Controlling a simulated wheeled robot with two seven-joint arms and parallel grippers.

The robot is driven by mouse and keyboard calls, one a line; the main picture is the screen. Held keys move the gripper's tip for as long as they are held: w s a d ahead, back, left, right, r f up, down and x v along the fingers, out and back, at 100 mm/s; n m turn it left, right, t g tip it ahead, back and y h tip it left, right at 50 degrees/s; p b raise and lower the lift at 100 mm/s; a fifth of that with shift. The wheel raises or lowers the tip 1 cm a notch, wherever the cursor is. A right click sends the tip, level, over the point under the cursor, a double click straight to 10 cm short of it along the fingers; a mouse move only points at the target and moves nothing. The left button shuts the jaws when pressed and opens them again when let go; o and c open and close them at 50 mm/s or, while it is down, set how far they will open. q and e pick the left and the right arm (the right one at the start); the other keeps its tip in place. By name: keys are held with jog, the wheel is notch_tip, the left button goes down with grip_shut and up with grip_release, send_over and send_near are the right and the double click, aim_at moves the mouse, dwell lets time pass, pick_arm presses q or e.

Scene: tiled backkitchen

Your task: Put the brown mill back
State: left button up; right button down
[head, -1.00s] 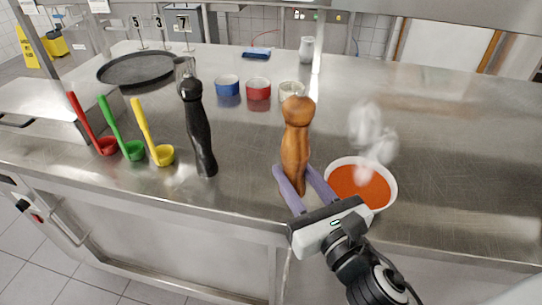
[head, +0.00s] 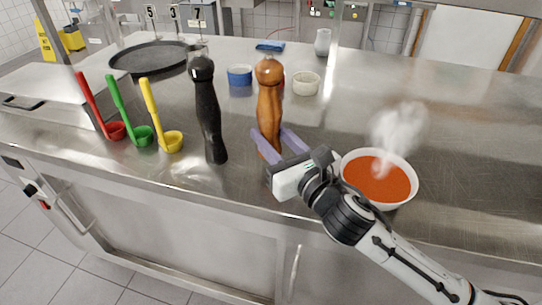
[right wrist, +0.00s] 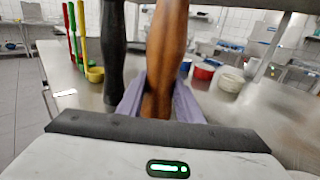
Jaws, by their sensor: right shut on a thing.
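The brown mill (head: 269,100) is a tall wooden pepper mill, upright over the steel counter. My right gripper (head: 278,147) is shut on its lower part, one purple finger on each side. The right wrist view also shows the brown mill (right wrist: 165,60) between the fingers (right wrist: 158,98). I cannot tell whether its base touches the counter. The black mill (head: 208,110) stands upright just to its left, with a gap between them. The brown mill hides most of a red ramekin behind it. My left gripper is not in view.
A steaming bowl of orange soup (head: 379,178) stands right of my gripper. Red (head: 100,108), green (head: 128,112) and yellow (head: 160,118) ladles stand left. Blue (head: 240,75) and cream (head: 306,83) ramekins and a dark round pan (head: 150,57) are behind. The counter's right side is clear.

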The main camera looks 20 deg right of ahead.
notch_tip(320, 180, down, 4)
jog(key=shift+b, duration=0.55)
jog(key=shift+f, duration=0.25)
jog(key=c, duration=1.3)
grip_release()
jog(key=shift+o, duration=0.2)
